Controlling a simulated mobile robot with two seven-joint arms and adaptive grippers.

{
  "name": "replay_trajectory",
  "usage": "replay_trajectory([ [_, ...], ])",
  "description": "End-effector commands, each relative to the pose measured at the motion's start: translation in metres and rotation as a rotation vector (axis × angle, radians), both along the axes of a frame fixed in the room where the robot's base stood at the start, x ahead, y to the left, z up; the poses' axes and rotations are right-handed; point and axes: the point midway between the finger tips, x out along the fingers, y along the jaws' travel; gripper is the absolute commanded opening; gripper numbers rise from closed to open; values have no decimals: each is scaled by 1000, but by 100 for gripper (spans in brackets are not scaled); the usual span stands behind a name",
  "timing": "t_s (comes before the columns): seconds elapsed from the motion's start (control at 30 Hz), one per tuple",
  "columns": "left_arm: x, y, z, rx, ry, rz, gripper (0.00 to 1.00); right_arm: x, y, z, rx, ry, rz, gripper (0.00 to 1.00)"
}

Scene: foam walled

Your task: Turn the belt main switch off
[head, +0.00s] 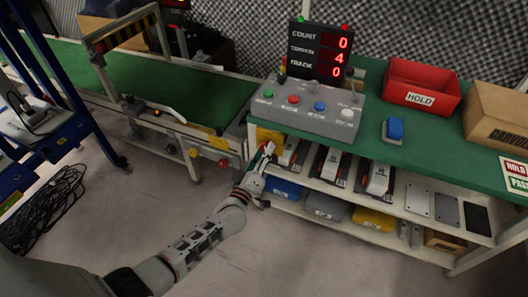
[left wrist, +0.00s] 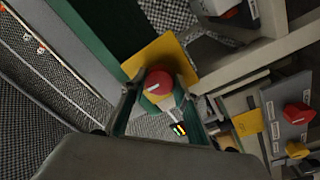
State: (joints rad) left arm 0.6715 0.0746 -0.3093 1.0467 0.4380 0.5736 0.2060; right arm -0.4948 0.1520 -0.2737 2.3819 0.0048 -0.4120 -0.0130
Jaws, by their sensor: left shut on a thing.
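A red knob (left wrist: 158,82) on a yellow plate (left wrist: 160,58) shows in the left wrist view, between my left gripper's fingertips (left wrist: 158,98). The fingers are shut on the knob, one on each side. In the head view my left gripper (head: 262,160) reaches the left end of the green-topped bench, just below the yellow plate (head: 270,137) there. The gripper hides most of the knob in that view, and I cannot read the knob's setting or any label. My right gripper is not in view.
A conveyor with a green belt (head: 180,95) stands to the left, with a red button (head: 223,163) on its side. The bench carries a button box (head: 305,108), a counter display (head: 318,52) and a red HOLD bin (head: 420,88). Its lower shelf is full. The floor before it is clear.

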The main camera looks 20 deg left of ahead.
Motion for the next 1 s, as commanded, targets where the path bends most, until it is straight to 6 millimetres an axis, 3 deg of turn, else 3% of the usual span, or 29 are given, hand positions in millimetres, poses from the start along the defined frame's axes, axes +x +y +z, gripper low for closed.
replay_trajectory([
  [0.13, 0, 0, 1, 3, -1, 0, 8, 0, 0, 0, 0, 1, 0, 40],
  [0.17, 0, 0, 1, 3, -1, 0, 32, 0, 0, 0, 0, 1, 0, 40],
  [0.2, 0, 0, 1, 2, -1, -1, 43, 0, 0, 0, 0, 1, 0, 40],
  [0.23, 0, 0, 1, 2, -1, -1, 47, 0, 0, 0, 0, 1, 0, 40],
  [0.63, -4, 0, 0, 0, 0, 0, 47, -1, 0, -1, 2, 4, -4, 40],
  [1.0, -55, 2, -5, 0, 1, 0, 47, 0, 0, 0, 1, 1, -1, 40],
])
